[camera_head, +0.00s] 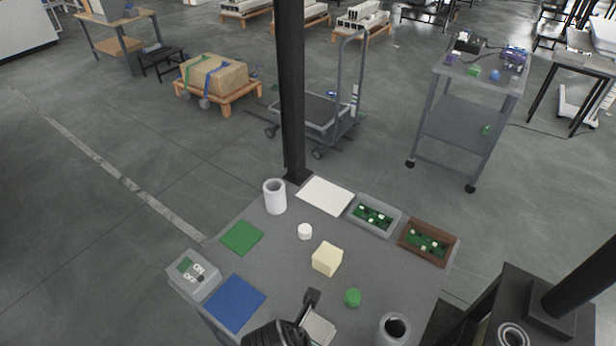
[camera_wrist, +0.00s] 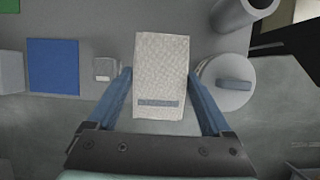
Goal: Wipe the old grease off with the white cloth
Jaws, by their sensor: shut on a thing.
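My gripper (camera_wrist: 159,88) is shut on the white cloth, with one blue finger against each side. The white cloth (camera_wrist: 160,60) is a pale, textured, upright rectangle in the wrist view, with a grey-blue bar across its lower part. In the head view part of the white cloth (camera_head: 320,328) shows at the bottom edge, beside my dark arm. A pale round thing (camera_wrist: 222,100) with a similar grey-blue bar stands right of the fingers. A small grey block (camera_wrist: 104,66) stands to their left. I cannot make out old grease for certain in either view.
The grey table holds a cream cube (camera_head: 327,260), green disc (camera_head: 352,298), blue square (camera_head: 235,303), green square (camera_head: 241,237), ON/OFF box (camera_head: 194,277), white cylinder (camera_head: 275,198) and grey tube (camera_head: 393,330). Grey (camera_head: 356,224) and brown (camera_head: 402,242) trays lie at the right. A black post (camera_head: 290,90) stands behind.

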